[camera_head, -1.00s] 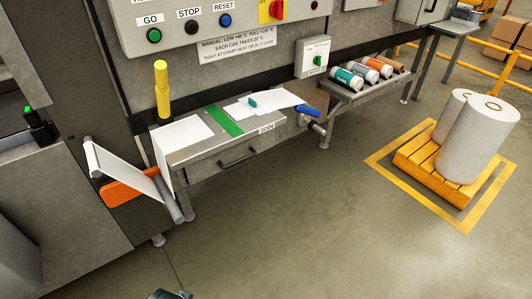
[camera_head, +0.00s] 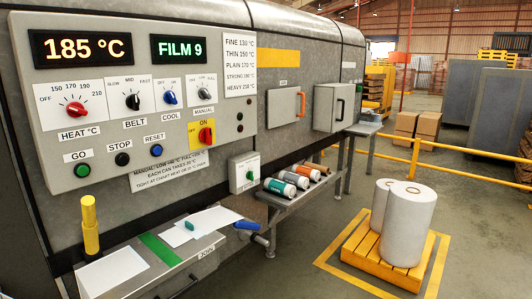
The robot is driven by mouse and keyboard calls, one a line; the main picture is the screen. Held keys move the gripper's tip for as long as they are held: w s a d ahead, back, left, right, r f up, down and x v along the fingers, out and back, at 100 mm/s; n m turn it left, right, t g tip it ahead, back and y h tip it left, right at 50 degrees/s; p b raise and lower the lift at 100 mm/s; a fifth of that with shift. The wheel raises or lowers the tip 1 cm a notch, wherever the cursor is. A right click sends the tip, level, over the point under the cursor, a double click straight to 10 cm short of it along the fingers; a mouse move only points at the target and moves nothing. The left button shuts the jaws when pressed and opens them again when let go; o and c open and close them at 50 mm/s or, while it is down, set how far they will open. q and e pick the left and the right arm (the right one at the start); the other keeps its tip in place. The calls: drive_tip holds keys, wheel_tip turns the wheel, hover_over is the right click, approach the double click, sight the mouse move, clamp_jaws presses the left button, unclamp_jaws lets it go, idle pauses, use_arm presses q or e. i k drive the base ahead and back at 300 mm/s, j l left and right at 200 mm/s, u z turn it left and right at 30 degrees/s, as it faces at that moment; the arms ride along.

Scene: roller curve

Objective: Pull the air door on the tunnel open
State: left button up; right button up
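The tunnel (camera_head: 276,58) is the long grey machine running away from me along the left. On its side is a flat grey panel (camera_head: 281,110) with an upright orange handle (camera_head: 301,103). To its right a grey box (camera_head: 322,105) stands out from the wall, with a dark handle (camera_head: 340,108). Both look closed. Their labels are too small to read, so I cannot tell which is the air door. Neither of my grippers is in view.
The control panel (camera_head: 45,88) fills the left. Below are a bench (camera_head: 197,268) with a yellow-handled tool (camera_head: 90,225), and a shelf of coloured rolls (camera_head: 290,180). A yellow pallet (camera_head: 367,262) with white rolls stands on the right. Floor between is clear.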

sight(283, 104)
drive_tip(key=i+l+z, duration=0.45)
drive_tip(key=i+z, duration=0.15)
drive_tip(key=i, duration=0.2)
drive_tip(key=i+l+z, duration=0.1)
drive_tip(key=i+z, duration=0.25)
drive_tip(key=i, duration=0.1)
